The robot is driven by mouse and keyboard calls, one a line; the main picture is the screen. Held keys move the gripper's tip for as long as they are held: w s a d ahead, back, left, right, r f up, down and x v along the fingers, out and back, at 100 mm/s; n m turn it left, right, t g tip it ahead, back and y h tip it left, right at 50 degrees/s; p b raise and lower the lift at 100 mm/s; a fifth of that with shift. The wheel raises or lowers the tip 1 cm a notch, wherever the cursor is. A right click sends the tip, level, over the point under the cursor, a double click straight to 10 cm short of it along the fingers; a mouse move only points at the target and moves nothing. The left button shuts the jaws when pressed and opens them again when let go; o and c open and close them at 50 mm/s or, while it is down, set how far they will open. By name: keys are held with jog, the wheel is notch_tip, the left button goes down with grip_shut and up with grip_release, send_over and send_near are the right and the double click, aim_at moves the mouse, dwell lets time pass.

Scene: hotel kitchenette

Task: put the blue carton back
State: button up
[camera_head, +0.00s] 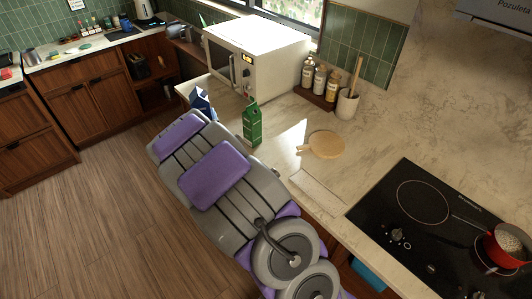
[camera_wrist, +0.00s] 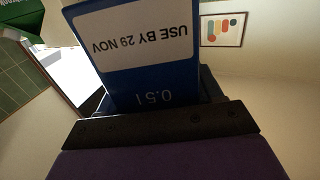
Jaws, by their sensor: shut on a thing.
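The blue carton (camera_head: 201,104) shows in the head view just beyond the purple and grey end of my arm, by the counter's left edge. Its lower part is hidden by the arm. In the wrist view the blue carton (camera_wrist: 150,70) fills the middle, with a white label reading "USE BY 29 NOV" upside down. My gripper (camera_wrist: 160,112) is shut on it. I cannot tell whether the carton touches the counter. A green carton (camera_head: 252,122) stands upright on the counter to the right; it also shows at the wrist view's upper left (camera_wrist: 22,18).
A white microwave (camera_head: 258,52) stands behind the cartons. Bottles (camera_head: 318,80) and a utensil crock (camera_head: 347,104) are at the back. A round wooden board (camera_head: 326,145) lies right of the green carton. A red pot (camera_head: 506,247) sits on the black hob (camera_head: 425,215).

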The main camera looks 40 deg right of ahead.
jog(key=s+d+f+m+g+h+p, duration=0.1)
jog(key=s+d+f+m+g+h, duration=0.25)
jog(key=s+d+f+h, duration=0.55)
jog(key=s+d+f+m+g+h, duration=0.1)
jog(key=s+d+m+g, duration=0.2)
jog(key=s+d, duration=0.4)
jog(key=s+d+f+m+g, duration=0.25)
jog(key=s+d, duration=0.25)
jog(key=s, duration=0.3)
jog(key=shift+w+d+f+b, duration=0.65)
jog(key=shift+w+b, duration=0.65)
jog(key=shift+w, duration=1.3)
jog(key=shift+w+d+f+b, duration=0.4)
jog(key=shift+w+f+b, duration=0.65)
jog(key=shift+w, duration=1.5)
jog(key=shift+w+d+f+b, duration=0.5)
jog(key=shift+w+b, duration=1.05)
jog(key=shift+w, duration=1.05)
jog(key=shift+r, duration=0.1)
jog(key=o, duration=1.3)
jog(key=shift+o, duration=0.2)
